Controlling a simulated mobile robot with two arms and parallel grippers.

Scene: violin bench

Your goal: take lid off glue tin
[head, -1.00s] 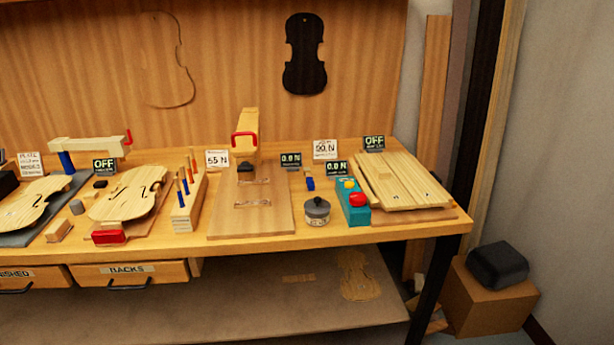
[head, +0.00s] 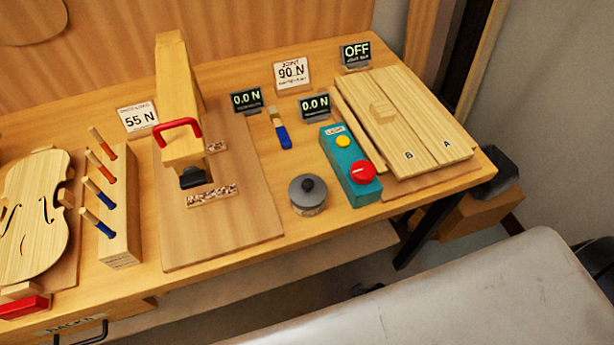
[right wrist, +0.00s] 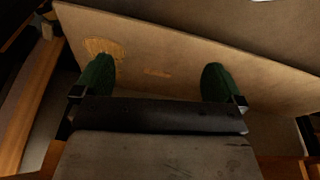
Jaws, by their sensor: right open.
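The glue tin (head: 309,204) stands upright on the bench near its front edge. Its grey lid (head: 307,187) with a dark knob sits on top of it. My right gripper (right wrist: 160,85) shows in the right wrist view, with two green fingers wide apart and nothing between them. It faces the lower shelf beneath the bench, away from the tin. The tin is not in the right wrist view. My left gripper is in neither view.
A teal control box (head: 348,172) with a red button stands right of the tin. A wooden press fixture (head: 180,110) on a board stands to its left. A blue-handled brush (head: 282,134) lies behind it. Jointed plates (head: 408,125) lie at the right.

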